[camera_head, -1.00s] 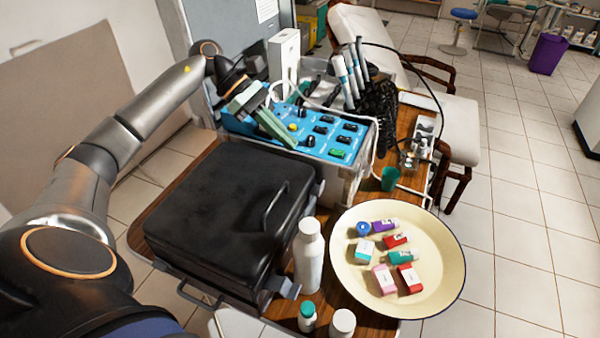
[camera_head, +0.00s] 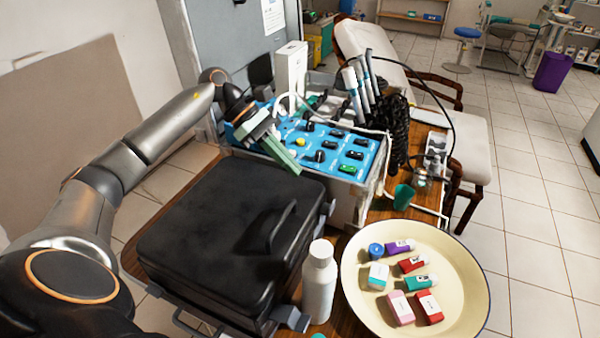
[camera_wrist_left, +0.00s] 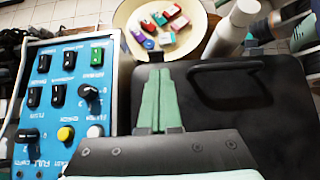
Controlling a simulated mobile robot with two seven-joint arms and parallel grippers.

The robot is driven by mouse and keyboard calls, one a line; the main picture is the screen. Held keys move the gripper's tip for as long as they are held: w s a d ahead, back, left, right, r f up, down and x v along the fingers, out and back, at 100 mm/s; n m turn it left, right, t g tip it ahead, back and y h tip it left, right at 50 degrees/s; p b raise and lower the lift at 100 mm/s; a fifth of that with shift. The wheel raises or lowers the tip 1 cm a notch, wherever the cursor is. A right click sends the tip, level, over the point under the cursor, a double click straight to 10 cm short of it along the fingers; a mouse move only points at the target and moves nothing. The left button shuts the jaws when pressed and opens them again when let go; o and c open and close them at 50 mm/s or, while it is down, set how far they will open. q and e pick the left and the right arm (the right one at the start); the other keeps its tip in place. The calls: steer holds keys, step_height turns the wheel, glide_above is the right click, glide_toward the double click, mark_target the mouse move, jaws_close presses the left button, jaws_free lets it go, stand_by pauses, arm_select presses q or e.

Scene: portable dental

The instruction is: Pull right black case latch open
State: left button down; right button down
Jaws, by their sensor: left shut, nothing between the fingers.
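The black case (camera_head: 205,225) lies closed on the wooden cart, with a raised carry handle (camera_head: 270,235) on its lid. Two grey latches show along its right edge: a far latch (camera_head: 328,209) and a near latch (camera_head: 291,318). My left gripper (camera_head: 293,168), with green fingers, is shut and empty above the case's far edge, beside the blue panel and apart from both latches. In the left wrist view its closed fingers (camera_wrist_left: 162,98) point over the case lid (camera_wrist_left: 255,125), left of the handle (camera_wrist_left: 230,68).
A blue control panel unit (camera_head: 325,140) with knobs stands just behind the case. A white bottle (camera_head: 320,283) stands close to the near latch. A cream bowl (camera_head: 465,300) holds several small boxes to the right. A green cup (camera_head: 403,196) stands behind the bowl.

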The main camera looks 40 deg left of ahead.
mark_target(318, 199)
arm_select(q)
steer(key=x, duration=0.7)
steer(key=shift+d+f+p, duration=0.1)
steer(key=shift+p, duration=0.3)
steer(key=shift+w+d+f, duration=0.15)
steer(key=shift+d+f, duration=0.3)
arm_select(e)
steer(key=shift+s+d, duration=0.3)
steer(key=shift+d, duration=0.1)
steer(key=shift+r, duration=0.2)
arm_select(q)
steer(key=shift+d+r, duration=0.1)
steer(key=shift+d+y+p, duration=0.15)
steer(key=shift+y+p, duration=0.15)
steer(key=shift+y, duration=0.1)
arm_select(e)
steer(key=shift+w+r, duration=0.1)
steer(key=shift+r, duration=0.1)
arm_select(q)
steer(key=shift+w+d+y, duration=0.15)
steer(key=shift+d+y, duration=0.1)
steer(key=shift+y, duration=0.05)
arm_select(e)
steer(key=shift+r, duration=0.25)
